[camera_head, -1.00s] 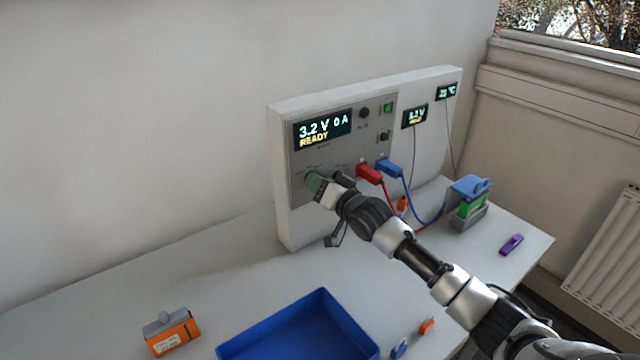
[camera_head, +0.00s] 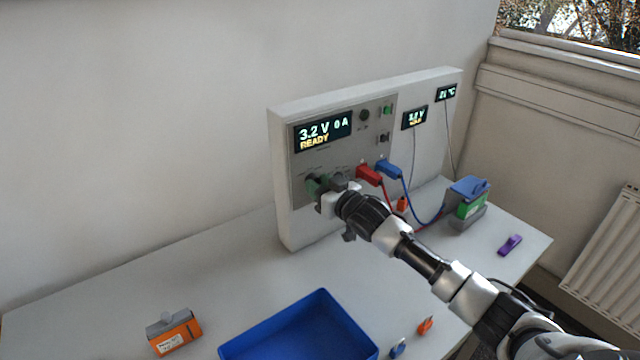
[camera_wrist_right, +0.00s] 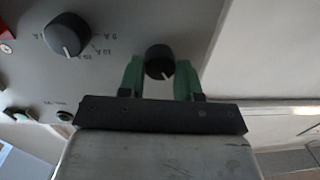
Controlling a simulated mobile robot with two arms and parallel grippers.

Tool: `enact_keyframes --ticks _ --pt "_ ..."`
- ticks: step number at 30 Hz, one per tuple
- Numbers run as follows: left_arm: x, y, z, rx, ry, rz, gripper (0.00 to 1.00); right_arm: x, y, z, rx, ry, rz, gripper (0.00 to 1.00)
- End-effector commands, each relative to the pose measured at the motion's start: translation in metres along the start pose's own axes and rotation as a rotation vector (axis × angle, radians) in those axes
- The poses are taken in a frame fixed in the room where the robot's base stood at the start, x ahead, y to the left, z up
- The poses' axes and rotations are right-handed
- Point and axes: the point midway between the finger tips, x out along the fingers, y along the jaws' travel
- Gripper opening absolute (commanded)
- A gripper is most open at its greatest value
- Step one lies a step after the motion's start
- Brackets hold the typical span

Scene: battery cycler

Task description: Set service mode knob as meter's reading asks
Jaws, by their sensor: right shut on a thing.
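The grey cycler panel (camera_head: 300,164) stands upright at the back of the table. Its main display (camera_head: 323,131) reads 3.2 V, 0 A, READY. A smaller meter (camera_head: 414,116) shows a voltage, and its lower yellow line is too small to read. My right gripper (camera_head: 322,186) is at the panel's lower left, its green fingers shut on a small black knob (camera_wrist_right: 159,62) that shows between them in the right wrist view. The knob's pale mark points down in that view. A larger black knob (camera_wrist_right: 67,35) with a printed scale is beside it, untouched. My left gripper is not in view.
Red (camera_head: 369,174) and blue (camera_head: 389,167) plugs with cables sit right of my gripper. A green and blue battery holder (camera_head: 468,203) stands at right. A blue tray (camera_head: 240,345) and an orange box (camera_head: 174,333) are in front. A temperature display (camera_head: 447,92) is at upper right.

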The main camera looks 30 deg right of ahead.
Motion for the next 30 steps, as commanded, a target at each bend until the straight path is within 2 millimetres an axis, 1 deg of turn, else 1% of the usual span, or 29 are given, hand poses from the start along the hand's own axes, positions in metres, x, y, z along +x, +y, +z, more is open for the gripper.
enact_keyframes --ticks 3,9,25,26,30 --pt "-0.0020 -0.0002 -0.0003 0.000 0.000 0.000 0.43 0.0000 0.0000 -0.0008 -0.060 -0.003 0.002 0.10" --pt "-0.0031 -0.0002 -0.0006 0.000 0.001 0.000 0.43 0.0000 -0.0001 -0.0007 -0.123 -0.006 0.005 0.10" --pt "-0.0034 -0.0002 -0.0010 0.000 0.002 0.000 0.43 0.0000 -0.0002 -0.0005 -0.147 -0.007 0.005 0.10" --pt "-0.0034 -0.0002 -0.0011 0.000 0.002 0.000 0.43 0.0000 -0.0002 -0.0005 -0.147 -0.007 0.005 0.38" --pt "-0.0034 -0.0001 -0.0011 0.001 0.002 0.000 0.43 0.0000 -0.0002 -0.0004 -0.146 -0.007 0.005 0.59"
